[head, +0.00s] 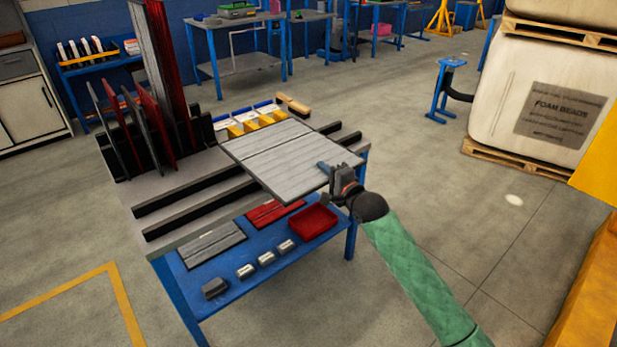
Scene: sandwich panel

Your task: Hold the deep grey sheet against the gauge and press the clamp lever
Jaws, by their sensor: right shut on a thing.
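A flat grey ribbed sheet (272,152), with a seam line across it, lies level above the dark rails of the bench at its right end. My right gripper (334,177) is shut on the sheet's near right edge; its arm comes in from the lower right. The sheet looks mid grey here, and it hides part of the rails below it. I cannot tell whether it touches them. I cannot make out a gauge or a clamp lever for certain. My left gripper is not in view.
A rack (132,150) of upright grey and red sheets stands at the bench's left. Yellow and white bins (247,122) line its back. The blue lower shelf (232,287) holds a red tray (312,222), flat panels and several small blocks. Open floor lies to the right.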

